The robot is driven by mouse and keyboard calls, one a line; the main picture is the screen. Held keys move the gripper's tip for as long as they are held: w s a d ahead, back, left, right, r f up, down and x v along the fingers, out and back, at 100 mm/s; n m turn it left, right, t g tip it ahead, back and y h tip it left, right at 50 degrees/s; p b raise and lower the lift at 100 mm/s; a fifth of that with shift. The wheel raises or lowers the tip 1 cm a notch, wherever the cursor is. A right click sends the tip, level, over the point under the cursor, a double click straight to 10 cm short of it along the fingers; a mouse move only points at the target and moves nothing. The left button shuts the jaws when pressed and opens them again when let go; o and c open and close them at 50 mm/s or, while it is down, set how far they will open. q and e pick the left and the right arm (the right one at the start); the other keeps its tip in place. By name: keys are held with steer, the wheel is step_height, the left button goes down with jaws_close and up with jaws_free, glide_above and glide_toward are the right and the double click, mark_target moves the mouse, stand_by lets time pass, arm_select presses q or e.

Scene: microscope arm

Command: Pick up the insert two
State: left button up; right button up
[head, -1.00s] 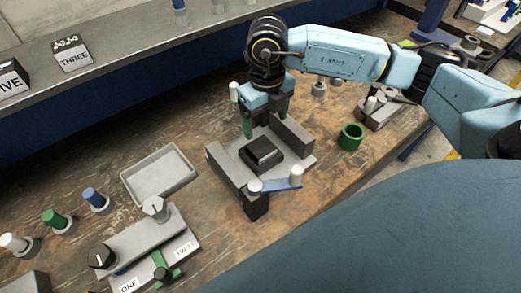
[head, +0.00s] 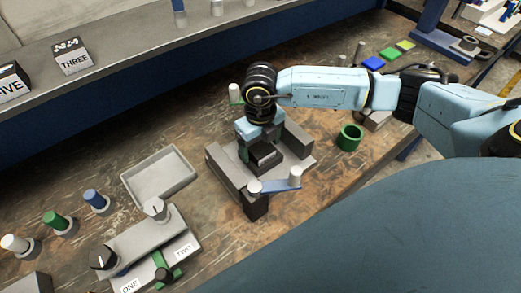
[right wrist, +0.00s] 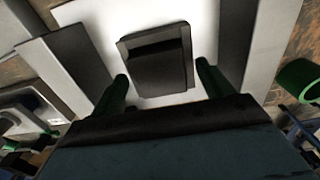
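A dark block (head: 264,158), which looks like the insert, sits in a grey vise-like fixture (head: 228,172) in the head view. No readable label shows on it. In the right wrist view the block (right wrist: 157,62) lies on a bright plate. My right gripper (head: 259,150) is over the fixture, close above the block. In the right wrist view its green fingers (right wrist: 162,78) stand apart on either side of the near part of the block, with gaps. The gripper is open and empty. My left gripper is not in view.
The fixture's dark side jaws (head: 297,137) flank the block. A blue crank (head: 275,185) is at its front. A green ring (head: 350,137) stands to the right. An empty grey tray (head: 158,175) and a panel marked ONE and TWO (head: 135,243) are to the left.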

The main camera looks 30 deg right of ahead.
jaws_close()
steer(key=shift+w+r, duration=0.1)
steer(key=shift+r, duration=0.05)
stand_by(0.4)
